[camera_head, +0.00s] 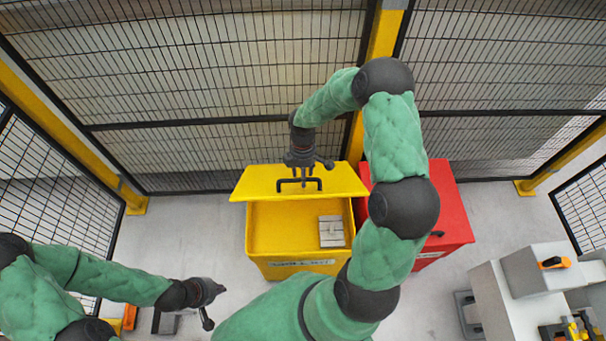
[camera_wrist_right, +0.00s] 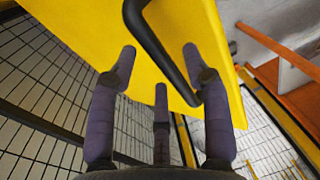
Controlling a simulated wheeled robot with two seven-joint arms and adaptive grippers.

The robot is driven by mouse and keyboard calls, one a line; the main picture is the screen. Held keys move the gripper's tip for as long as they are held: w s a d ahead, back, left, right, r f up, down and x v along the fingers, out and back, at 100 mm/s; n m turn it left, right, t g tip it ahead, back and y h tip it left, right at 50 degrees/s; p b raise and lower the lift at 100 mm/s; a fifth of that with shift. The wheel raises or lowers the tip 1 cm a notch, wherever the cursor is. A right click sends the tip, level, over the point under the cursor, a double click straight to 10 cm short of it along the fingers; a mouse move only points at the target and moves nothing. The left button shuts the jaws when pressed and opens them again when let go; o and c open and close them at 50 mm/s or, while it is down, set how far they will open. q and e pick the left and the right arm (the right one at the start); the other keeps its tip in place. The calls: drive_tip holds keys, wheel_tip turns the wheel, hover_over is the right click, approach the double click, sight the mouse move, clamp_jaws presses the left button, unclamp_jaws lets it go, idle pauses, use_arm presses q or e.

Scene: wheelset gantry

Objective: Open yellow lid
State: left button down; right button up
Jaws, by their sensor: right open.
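The yellow box (camera_head: 252,240) stands on the floor, and its yellow lid (camera_head: 245,184) is raised, showing the inside. A black handle (camera_head: 284,186) is on the lid; it also shows in the right wrist view (camera_wrist_right: 158,45). My right gripper (camera_head: 303,163) is at the lid's far side by the handle. In the wrist view my right gripper (camera_wrist_right: 160,65) is open, its fingers spread around the handle and not closed on it. My left gripper (camera_head: 208,303) is low at the left, away from the box; its finger opening is unclear.
A grey-white block (camera_head: 332,231) lies inside the box. A red box (camera_head: 455,210) stands right beside it, partly hidden by my right arm. Mesh fencing (camera_head: 220,60) with yellow posts encloses the back. Grey equipment (camera_head: 530,270) is at the right.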

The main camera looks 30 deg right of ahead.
drive_tip(key=shift+f, duration=0.1)
clamp_jaws()
